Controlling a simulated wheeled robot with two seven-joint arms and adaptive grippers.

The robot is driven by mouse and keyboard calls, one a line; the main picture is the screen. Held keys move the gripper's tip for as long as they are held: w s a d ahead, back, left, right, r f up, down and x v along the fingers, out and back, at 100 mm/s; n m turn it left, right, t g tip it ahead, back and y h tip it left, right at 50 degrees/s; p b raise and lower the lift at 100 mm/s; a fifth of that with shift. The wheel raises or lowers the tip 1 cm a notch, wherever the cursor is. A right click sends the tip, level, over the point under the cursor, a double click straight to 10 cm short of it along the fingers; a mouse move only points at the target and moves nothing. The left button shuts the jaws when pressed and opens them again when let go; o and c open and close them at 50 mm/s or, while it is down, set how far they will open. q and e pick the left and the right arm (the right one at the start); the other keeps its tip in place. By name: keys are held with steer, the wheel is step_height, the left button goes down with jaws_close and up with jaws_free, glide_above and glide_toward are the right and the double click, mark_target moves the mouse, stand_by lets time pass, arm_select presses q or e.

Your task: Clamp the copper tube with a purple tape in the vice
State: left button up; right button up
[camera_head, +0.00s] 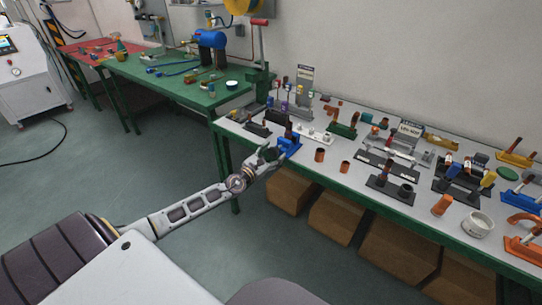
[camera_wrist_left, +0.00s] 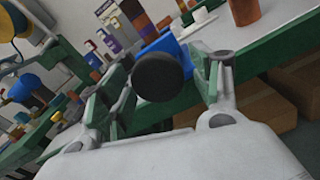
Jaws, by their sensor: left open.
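The blue vice (camera_head: 289,146) stands at the front left corner of the white-topped bench. In the left wrist view its blue body (camera_wrist_left: 168,46) shows behind a round black knob (camera_wrist_left: 158,77). A brown tube (camera_head: 289,129) with a dark lower part stands upright at the vice. In the wrist view this dark part (camera_wrist_left: 144,28) looks purplish; I cannot tell whether the jaws grip the tube. My left gripper (camera_head: 269,154) is open at the vice's front, its fingers either side of the knob in the wrist view; contact is unclear. My right gripper is not in view.
Two short copper cylinders (camera_head: 320,155) (camera_head: 345,167) stand right of the vice near the bench edge. Brown boxes (camera_head: 336,216) stand below the bench. A green workbench (camera_head: 170,78) is behind, left.

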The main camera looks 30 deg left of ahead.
arm_select(q)
steer(key=s, duration=1.2)
steer(key=shift+a, duration=0.45)
stand_by(0.7)
stand_by(0.7)
